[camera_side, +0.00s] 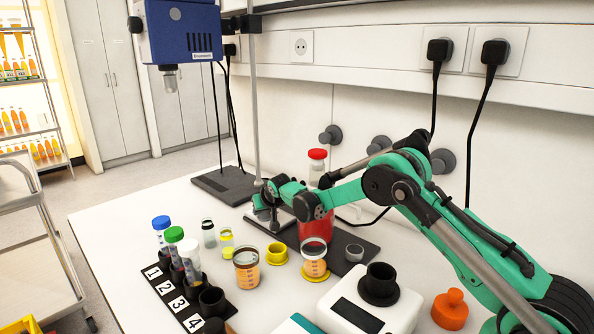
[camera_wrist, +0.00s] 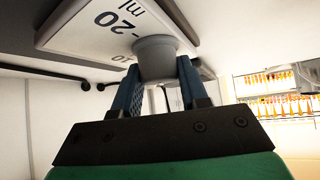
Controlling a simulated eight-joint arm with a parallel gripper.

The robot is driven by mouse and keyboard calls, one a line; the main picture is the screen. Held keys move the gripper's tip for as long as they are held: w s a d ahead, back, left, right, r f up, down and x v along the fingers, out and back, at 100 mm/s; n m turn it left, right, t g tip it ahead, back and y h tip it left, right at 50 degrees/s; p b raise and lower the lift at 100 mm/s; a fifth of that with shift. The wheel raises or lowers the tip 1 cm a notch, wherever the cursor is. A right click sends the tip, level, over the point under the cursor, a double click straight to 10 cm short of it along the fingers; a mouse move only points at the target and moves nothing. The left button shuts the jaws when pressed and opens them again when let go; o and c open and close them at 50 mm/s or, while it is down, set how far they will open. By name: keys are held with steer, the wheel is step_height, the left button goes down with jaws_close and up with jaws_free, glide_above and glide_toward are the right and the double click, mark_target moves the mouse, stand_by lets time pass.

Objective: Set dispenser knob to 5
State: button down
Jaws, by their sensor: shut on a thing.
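A grey round knob (camera_wrist: 155,55) sticks out from a white panel (camera_wrist: 75,32) marked "20 ml" and "10" in the wrist view. The panel appears upside down there. My gripper (camera_wrist: 160,80) has its two blue fingers on either side of the knob and is shut on it. The knob's setting cannot be read. In the side view my gripper (camera_side: 263,198) is low beside a stand, left of a red-filled bottle with a red cap (camera_side: 316,227). The knob is hidden there by my gripper and arm.
Tubes with blue (camera_side: 161,222), green and white caps stand in a black numbered rack (camera_side: 166,287) at the front left. Orange-filled cups (camera_side: 246,268), a yellow ring (camera_side: 277,253) and a white device (camera_side: 345,310) stand nearby. A blue mixer (camera_side: 180,32) hangs above at the back.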

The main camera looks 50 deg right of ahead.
steer(key=shift+n+t+y, duration=0.4)
steer(key=shift+n+y, duration=0.8)
steer(key=shift+n, duration=0.3)
steer(key=shift+c, duration=2.3)
jaws_free()
steer(key=shift+v, duration=2.85)
